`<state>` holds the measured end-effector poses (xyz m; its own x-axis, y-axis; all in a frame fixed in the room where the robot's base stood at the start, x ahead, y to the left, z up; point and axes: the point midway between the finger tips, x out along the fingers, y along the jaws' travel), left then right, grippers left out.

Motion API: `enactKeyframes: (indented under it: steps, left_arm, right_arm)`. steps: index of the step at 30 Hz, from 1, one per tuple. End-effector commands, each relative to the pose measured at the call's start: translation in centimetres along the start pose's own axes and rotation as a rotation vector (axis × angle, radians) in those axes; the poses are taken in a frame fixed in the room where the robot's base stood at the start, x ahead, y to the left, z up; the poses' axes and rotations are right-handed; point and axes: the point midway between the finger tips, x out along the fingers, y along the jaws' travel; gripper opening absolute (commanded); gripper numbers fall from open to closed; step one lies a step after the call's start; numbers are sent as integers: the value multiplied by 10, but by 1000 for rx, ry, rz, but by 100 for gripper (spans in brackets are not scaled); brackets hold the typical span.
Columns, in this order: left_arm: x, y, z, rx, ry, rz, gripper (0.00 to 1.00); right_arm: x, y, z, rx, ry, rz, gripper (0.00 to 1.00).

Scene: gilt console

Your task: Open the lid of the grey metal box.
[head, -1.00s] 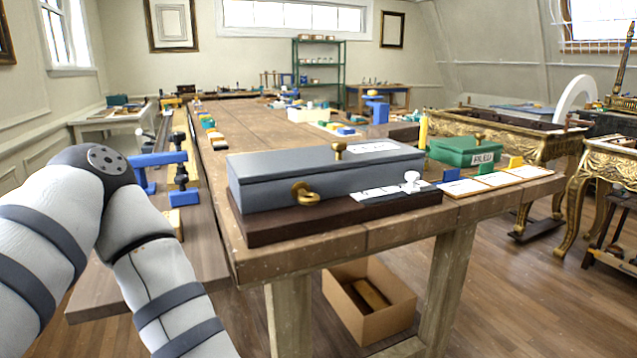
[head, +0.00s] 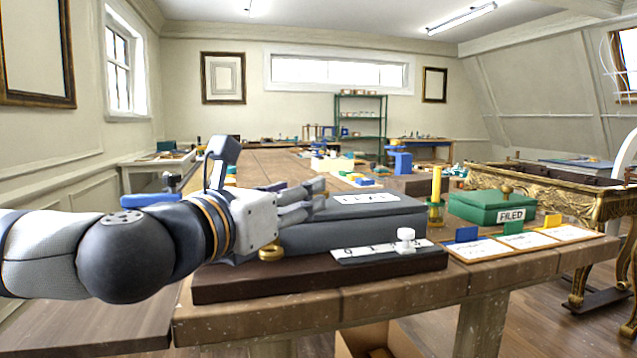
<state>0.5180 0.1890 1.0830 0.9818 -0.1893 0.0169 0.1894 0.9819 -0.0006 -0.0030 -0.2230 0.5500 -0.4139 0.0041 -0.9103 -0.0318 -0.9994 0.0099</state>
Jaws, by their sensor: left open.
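The grey metal box (head: 352,235) sits on a dark wooden base on the workbench in the head view. Its lid (head: 385,206) looks shut and carries a white label. My left gripper (head: 318,196) is in front of the box's left part, its open fingers pointing right, close to the lid; I cannot tell whether they touch it. The gripper hides the box's left end and the lid's brass knob. A brass ring or clasp (head: 271,253) shows below the gripper at the box's front. My right gripper is not in view.
A white knob (head: 405,238) stands on a marked strip before the box. To the right are a yellow cylinder (head: 436,185), a green box labelled FILED (head: 492,206) and white cards with coloured tabs (head: 520,240). An open cardboard box (head: 372,340) lies under the bench.

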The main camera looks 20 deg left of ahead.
Motion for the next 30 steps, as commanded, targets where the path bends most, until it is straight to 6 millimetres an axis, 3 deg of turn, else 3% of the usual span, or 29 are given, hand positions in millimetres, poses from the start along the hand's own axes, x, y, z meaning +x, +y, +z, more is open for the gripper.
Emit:
enactKeyframes:
  steps: [3, 9, 19, 25, 30]
  left_arm:
    - [32, 0, -9, 1, 15, 0, 42]
    - [65, 0, -9, 1, 13, 0, 42]
    - [72, 0, -9, 1, 12, -1, 42]
    - [72, 0, -9, 1, 12, -1, 0]
    - [72, 0, -9, 1, 12, -1, 0]
  right_arm:
    - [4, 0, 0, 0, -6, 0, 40]
    - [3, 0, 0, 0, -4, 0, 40]
    - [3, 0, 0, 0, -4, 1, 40]
    - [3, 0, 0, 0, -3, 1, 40]
    - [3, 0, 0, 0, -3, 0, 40]
